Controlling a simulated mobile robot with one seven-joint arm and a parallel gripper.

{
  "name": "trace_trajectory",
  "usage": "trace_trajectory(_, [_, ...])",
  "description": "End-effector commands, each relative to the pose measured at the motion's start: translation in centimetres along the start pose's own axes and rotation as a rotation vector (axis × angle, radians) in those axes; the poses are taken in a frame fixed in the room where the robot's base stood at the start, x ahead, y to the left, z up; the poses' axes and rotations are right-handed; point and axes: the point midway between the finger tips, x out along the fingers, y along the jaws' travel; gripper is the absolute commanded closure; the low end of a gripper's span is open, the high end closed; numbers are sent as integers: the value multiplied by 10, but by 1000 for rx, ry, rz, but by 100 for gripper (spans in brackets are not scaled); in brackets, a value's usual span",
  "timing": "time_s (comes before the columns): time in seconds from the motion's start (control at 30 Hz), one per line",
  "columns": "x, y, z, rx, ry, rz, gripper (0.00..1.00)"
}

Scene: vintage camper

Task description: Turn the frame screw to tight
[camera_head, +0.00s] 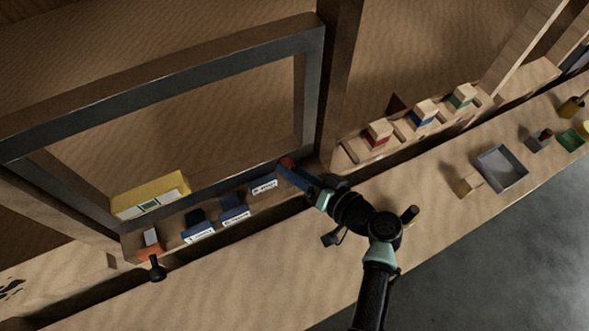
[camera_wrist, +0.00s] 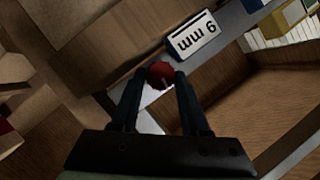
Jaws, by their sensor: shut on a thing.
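A round red knob (camera_wrist: 160,74) with a thin pale line on its face sits at the lower right corner of the dark window frame (camera_head: 312,90); I take it to be the frame screw. In the head view only a bit of red (camera_head: 286,162) shows at my fingertips. My gripper (camera_wrist: 158,80) is shut on the red knob, one finger on each side. In the head view my gripper (camera_head: 291,171) reaches it from the lower right. The pale line looks slightly tilted. I see no mark for tight, and the knob's lower part is hidden.
Blue blocks with white labels (camera_head: 235,215) stand left of my gripper, by a yellow box (camera_head: 150,197). A black-knobbed part (camera_head: 157,268) sticks out at the lower left. Red, blue and green-banded blocks (camera_head: 422,112) and a grey tray (camera_head: 501,168) are to the right.

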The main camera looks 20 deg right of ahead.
Motion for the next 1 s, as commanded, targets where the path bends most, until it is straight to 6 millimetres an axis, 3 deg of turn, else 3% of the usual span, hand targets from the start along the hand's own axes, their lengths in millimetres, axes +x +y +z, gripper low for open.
trace_trajectory(0.57, [0,1,1,120,6,-56,100])
trace_trajectory(0.6, [0,1,1,120,6,-56,51])
trace_trajectory(0.63, [0,1,1,120,6,-56,45])
trace_trajectory(0.67, [0,1,1,120,6,-56,42])
trace_trajectory(1.0, [0,1,0,119,6,-55,42])
